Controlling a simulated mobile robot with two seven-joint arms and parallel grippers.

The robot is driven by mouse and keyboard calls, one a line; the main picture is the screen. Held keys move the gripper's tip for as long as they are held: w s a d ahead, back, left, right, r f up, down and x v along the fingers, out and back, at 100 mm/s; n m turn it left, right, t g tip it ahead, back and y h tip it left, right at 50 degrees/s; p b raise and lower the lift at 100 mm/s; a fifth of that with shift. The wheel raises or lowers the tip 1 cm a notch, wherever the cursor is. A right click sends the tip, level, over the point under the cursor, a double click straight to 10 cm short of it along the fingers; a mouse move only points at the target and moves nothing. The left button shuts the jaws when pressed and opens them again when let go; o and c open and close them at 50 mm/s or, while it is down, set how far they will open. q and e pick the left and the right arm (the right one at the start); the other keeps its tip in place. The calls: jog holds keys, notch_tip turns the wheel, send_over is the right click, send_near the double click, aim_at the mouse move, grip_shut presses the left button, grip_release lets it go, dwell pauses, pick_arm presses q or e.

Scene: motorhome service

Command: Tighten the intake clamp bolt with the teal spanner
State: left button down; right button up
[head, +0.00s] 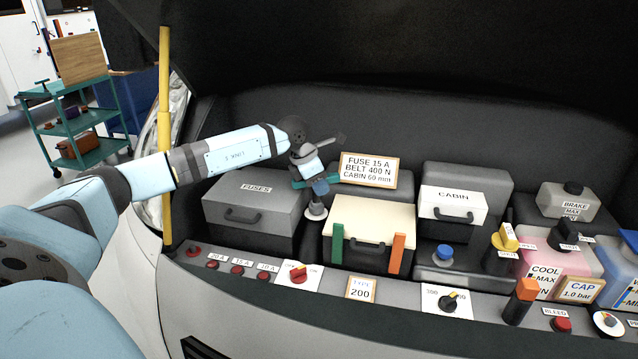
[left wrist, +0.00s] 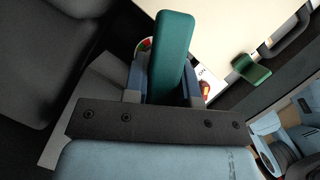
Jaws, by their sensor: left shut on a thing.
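My left gripper (head: 318,188) is shut on the teal spanner (head: 301,184), above the gap between the fuse box and the cream-topped box. In the left wrist view, the teal spanner (left wrist: 174,50) stands out between the blue fingers of my left gripper (left wrist: 165,85). My right gripper is not in view.
The grey fuse box (head: 253,205) stands left, the cream-topped box (head: 372,222) with green (head: 338,243) and orange (head: 397,252) clips right. A settings card (head: 368,170) stands behind. A yellow prop (head: 165,130) rises at left. Red knobs (head: 299,274) line the front ledge.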

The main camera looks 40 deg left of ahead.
pick_arm(q)
jog(key=shift+f, duration=0.3)
jog(key=shift+r, duration=0.2)
jog(key=shift+r+p, duration=0.9)
jog(key=shift+r, duration=0.75)
jog(key=shift+r+p, duration=1.15)
jog(key=shift+r, duration=0.9)
jog(key=shift+f, duration=0.1)
